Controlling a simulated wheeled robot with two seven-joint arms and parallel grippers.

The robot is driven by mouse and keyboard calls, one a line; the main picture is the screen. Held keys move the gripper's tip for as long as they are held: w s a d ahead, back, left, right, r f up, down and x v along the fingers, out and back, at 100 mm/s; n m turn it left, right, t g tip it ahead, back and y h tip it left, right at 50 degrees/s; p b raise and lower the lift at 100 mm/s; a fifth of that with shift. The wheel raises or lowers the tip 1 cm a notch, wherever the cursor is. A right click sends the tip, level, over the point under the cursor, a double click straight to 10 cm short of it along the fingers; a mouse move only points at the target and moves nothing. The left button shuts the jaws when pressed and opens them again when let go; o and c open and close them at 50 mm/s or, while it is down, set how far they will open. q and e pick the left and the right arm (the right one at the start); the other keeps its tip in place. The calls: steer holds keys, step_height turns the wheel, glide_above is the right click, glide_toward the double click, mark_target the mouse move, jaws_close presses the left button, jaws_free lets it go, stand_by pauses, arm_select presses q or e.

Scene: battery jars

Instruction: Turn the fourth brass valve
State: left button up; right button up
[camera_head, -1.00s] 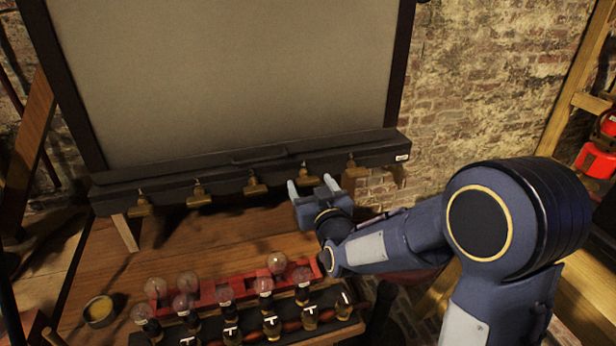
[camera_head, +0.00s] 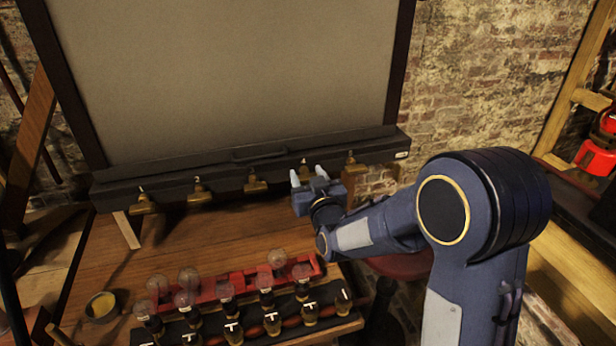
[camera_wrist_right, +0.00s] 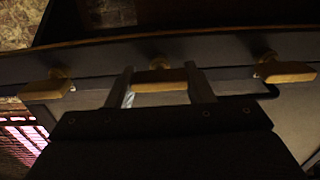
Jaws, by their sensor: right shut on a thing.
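A row of brass valves hangs along the front of a dark rail below the large grey panel. The fourth brass valve (camera_head: 306,170) from the left is partly hidden by my right gripper (camera_head: 308,176). In the right wrist view the valve's flat brass handle (camera_wrist_right: 160,80) lies level between the two fingers of my right gripper (camera_wrist_right: 159,76), which is shut on it. Other brass valves, the first (camera_head: 143,203), second (camera_head: 199,194), third (camera_head: 256,185) and fifth (camera_head: 352,164), show in the head view. My left gripper is not in view.
The dark rail (camera_head: 215,173) runs above a wooden table (camera_head: 185,243). A red rack (camera_head: 235,283) with glass bulbs and several dark-based jars stands in front. A small round dish (camera_head: 102,306) sits at left. A red stool seat (camera_head: 402,265) is under my right arm.

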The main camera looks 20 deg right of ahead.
steer(key=shift+o, duration=0.2)
steer(key=n+b, duration=0.2)
steer(key=n, duration=0.1)
steer(key=shift+a+f+n, duration=0.1)
steer(key=shift+n, duration=0.2)
steer(key=n+b, duration=0.1)
steer(key=n, duration=0.2)
steer(key=shift+n, duration=0.3)
steer(key=n, duration=0.5)
steer(key=shift+a, duration=0.1)
steer(key=n, duration=0.5)
steer(key=shift+f+n+p, duration=0.15)
steer(key=shift+n+p, duration=0.15)
steer(key=shift+n, duration=0.1)
steer(key=shift+c, duration=0.2)
steer(key=shift+o, duration=0.2)
steer(key=o, duration=1)
steer(key=shift+c, duration=0.2)
steer(key=shift+s, duration=0.1)
